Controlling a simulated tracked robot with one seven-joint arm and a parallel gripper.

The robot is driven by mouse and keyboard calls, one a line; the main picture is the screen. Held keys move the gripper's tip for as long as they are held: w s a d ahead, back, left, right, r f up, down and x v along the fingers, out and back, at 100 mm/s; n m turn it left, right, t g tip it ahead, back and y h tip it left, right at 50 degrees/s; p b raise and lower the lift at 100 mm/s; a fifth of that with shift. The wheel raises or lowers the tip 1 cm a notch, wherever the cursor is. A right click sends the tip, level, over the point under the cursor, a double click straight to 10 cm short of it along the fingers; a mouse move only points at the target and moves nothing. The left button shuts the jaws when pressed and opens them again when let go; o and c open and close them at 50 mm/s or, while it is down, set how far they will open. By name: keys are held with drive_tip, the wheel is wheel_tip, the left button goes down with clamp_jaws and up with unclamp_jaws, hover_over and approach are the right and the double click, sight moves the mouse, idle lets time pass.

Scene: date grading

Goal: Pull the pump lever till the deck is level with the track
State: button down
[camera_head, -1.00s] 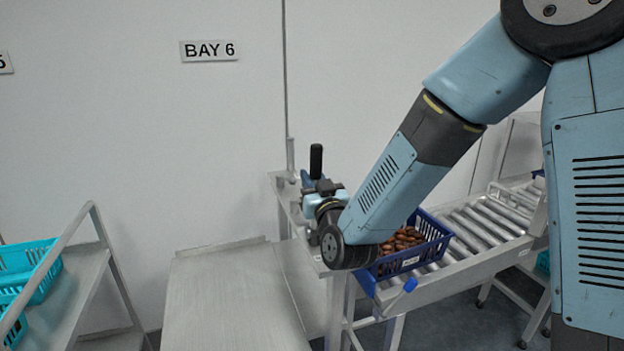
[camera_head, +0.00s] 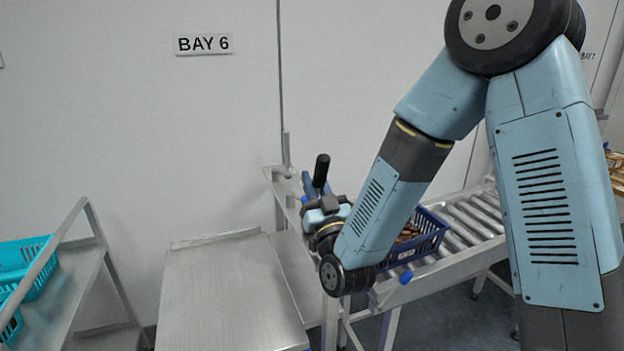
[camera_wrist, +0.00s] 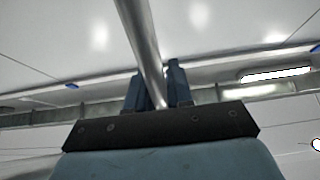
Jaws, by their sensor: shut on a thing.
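The pump lever (camera_head: 321,170) has a black grip on top and leans a little to the right in the head view. My gripper (camera_head: 309,187) is shut on its shaft, just below the black grip. In the wrist view, the lever's metal rod (camera_wrist: 143,45) runs between the two blue fingers of my gripper (camera_wrist: 158,88). The deck (camera_head: 225,295) is a bare grey metal plate left of the lever. The track (camera_head: 472,213) is a roller conveyor on the right, partly behind my arm. The deck looks lower than the track's end. The lever's foot is hidden.
A blue crate of dates (camera_head: 427,245) stands on the track's near end, close to my forearm. A blue knob (camera_head: 406,278) sticks out below it. A sloped rack with teal crates (camera_head: 25,262) stands at the left. A BAY 6 sign (camera_head: 203,44) hangs on the wall.

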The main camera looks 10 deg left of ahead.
drive_tip(key=shift+s+d, duration=0.25)
drive_tip(key=shift+s, duration=0.05)
drive_tip(key=shift+s+f, duration=0.1)
drive_tip(key=shift+s+d+f, duration=0.1)
drive_tip(key=shift+s+d, duration=0.05)
drive_tip(key=shift+d, duration=0.05)
drive_tip(key=shift+w+a+r, duration=0.2)
drive_tip(key=shift+w+r, duration=0.1)
drive_tip(key=shift+w, duration=0.05)
drive_tip(key=shift+w+a+r+g+h, duration=0.2)
drive_tip(key=shift+w+a+g+h, duration=0.35)
drive_tip(key=shift+w+g, duration=0.3)
drive_tip(key=shift+w, duration=0.1)
